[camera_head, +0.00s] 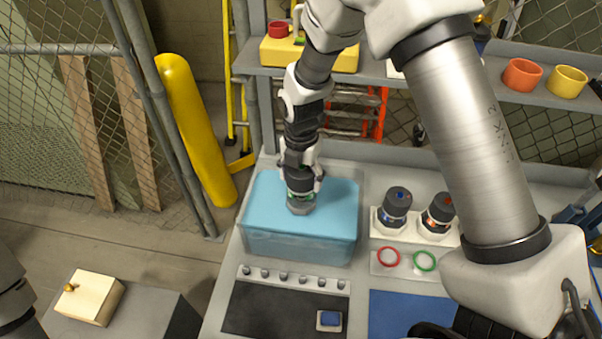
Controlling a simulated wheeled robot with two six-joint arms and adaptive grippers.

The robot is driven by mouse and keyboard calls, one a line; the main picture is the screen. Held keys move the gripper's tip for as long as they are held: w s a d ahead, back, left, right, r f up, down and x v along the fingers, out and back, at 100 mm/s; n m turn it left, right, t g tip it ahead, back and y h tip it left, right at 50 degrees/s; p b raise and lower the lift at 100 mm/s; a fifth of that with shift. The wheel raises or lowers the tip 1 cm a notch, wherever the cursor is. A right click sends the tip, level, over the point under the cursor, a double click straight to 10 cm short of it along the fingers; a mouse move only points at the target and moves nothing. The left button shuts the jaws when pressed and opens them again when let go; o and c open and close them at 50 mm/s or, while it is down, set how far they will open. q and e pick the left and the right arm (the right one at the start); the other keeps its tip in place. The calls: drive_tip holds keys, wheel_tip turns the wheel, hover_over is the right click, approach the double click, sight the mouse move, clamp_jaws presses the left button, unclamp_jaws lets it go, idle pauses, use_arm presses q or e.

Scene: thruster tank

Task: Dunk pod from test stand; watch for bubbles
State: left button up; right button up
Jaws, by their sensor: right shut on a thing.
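My right gripper (302,178) points down over the clear tank (290,246) of blue water (265,205). It is shut on a dark thruster pod (300,202) with a thin green band. The pod's lower end is at the water; I cannot tell how deep it sits. No bubbles can be made out. Two other dark pods stand upright in a white stand right of the tank: one with a blue mark (397,204) and one with a red mark (438,214). My left gripper is out of view; only part of my left arm shows at the lower left edge.
A strip of knobs (293,278), a dark mat (265,312) and a blue mat (400,312) lie in front. A shelf with orange (522,76) and yellow cups (567,82) is behind.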

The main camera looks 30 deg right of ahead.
sight(301, 196)
idle(0.3)
drive_tip(key=shift+f+b, duration=0.35)
drive_tip(key=shift+f, duration=0.55)
drive_tip(key=shift+f+b, duration=0.4)
drive_tip(key=shift+f, duration=0.5)
drive_tip(key=shift+f+b, duration=0.45)
drive_tip(key=shift+f, duration=0.45)
drive_tip(key=shift+f+b, duration=0.4)
drive_tip(key=shift+f, duration=0.5)
